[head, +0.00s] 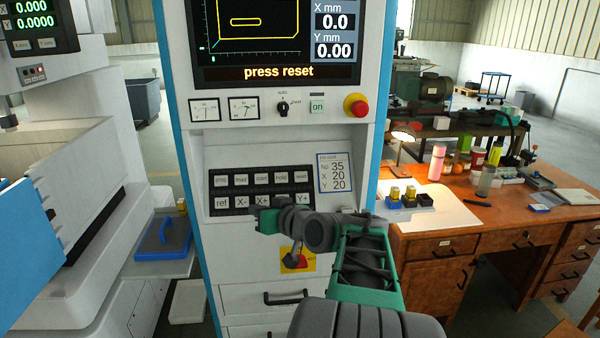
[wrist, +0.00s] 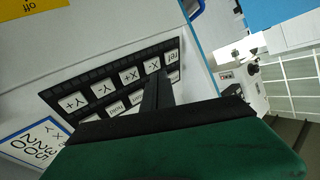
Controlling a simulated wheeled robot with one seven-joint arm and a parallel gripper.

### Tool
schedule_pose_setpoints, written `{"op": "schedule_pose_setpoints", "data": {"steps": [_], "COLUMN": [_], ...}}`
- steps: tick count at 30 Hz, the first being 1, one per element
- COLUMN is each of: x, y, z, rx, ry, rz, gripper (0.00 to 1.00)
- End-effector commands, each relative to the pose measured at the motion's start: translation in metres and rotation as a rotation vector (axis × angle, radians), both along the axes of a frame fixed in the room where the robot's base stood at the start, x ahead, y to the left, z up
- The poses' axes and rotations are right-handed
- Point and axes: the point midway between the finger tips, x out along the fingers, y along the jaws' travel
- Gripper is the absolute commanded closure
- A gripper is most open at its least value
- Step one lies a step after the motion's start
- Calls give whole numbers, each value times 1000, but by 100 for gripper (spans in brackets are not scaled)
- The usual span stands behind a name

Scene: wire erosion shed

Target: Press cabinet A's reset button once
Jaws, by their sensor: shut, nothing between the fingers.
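The control cabinet (head: 268,132) fills the middle of the head view, and its screen (head: 275,38) reads "press reset". I see no letter A on it. Its black keypad (head: 210,203) has two rows of white keys. The upper row's right-end key (head: 301,176) seems to read reset, in small print. The lower row runs from ref (head: 222,202) to Y+ (head: 303,199). My gripper (head: 258,206) is shut and empty, in front of the lower row and covering part of it. In the wrist view the keypad is upside down and the shut fingers (wrist: 159,88) overlap its keys; contact cannot be told.
Above the keypad are a knob (head: 282,108), a green "on" button (head: 317,107) and a red stop button (head: 356,106). A card (head: 335,173) is right of the keys. A red switch (head: 298,261) sits below. A wooden desk (head: 500,222) stands right, a machine (head: 75,180) left.

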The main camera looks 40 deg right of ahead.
Motion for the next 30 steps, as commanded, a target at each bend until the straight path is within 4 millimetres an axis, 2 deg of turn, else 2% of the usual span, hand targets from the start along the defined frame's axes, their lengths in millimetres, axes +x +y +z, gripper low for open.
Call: {"op": "schedule_pose_setpoints", "data": {"steps": [1, 3, 6, 9, 22, 30], "x": [-7, -19, -36, -48, -50, -29], "y": [-31, -63, -96, -112, -117, -130], "z": [19, 43, 68, 82, 85, 66], "rx": [9, 12, 16, 16, 15, 19], "ry": [-74, -180, -290, -351, -370, -367], "rz": [-46, -91, -141, -167, -173, -172], "gripper": [100, 100, 100, 100, 100, 100]}}
